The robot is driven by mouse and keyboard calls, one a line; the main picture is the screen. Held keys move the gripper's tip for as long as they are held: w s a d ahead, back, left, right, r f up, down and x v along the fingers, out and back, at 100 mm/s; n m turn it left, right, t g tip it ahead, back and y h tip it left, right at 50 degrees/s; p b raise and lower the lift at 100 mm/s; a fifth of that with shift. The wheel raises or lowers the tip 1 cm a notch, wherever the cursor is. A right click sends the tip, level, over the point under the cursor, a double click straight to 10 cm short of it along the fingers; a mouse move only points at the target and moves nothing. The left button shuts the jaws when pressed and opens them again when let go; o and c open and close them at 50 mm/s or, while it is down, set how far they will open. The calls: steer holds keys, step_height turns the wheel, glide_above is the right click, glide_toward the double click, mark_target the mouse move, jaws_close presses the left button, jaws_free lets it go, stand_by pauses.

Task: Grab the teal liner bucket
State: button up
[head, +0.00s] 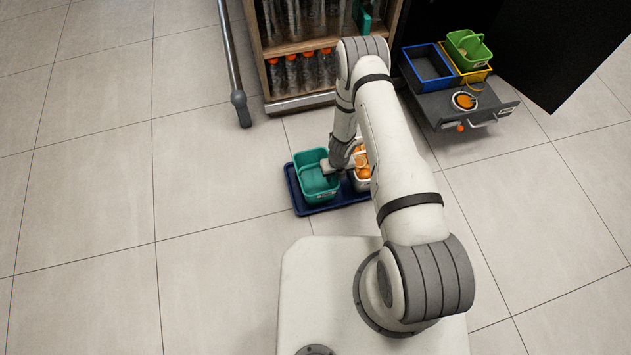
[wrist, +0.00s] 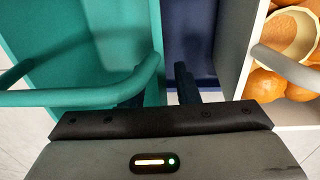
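The teal liner bucket (head: 316,176) stands upright on the left part of a dark blue tray (head: 333,205), with its teal handle folded down. In the wrist view the bucket (wrist: 85,35) fills the left side, its handle (wrist: 60,97) crossing low in the picture. My gripper (head: 328,168) is at the bucket's right side. In the wrist view the gripper (wrist: 162,88) is open, one finger at the bucket's right wall and handle, the other over the gap beside it. The left fingertip is partly hidden, so I cannot tell whether it touches.
A white bucket of oranges (head: 361,178) stands close to the right on the same tray, its grey handle (wrist: 285,66) near my gripper. A bottle shelf (head: 300,103) stands behind. A grey drawer (head: 450,115) with blue, yellow and green bins is at upper right.

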step_height(320, 180, down, 2)
steer(key=shift+r, duration=0.1)
jaws_close()
stand_by(0.4)
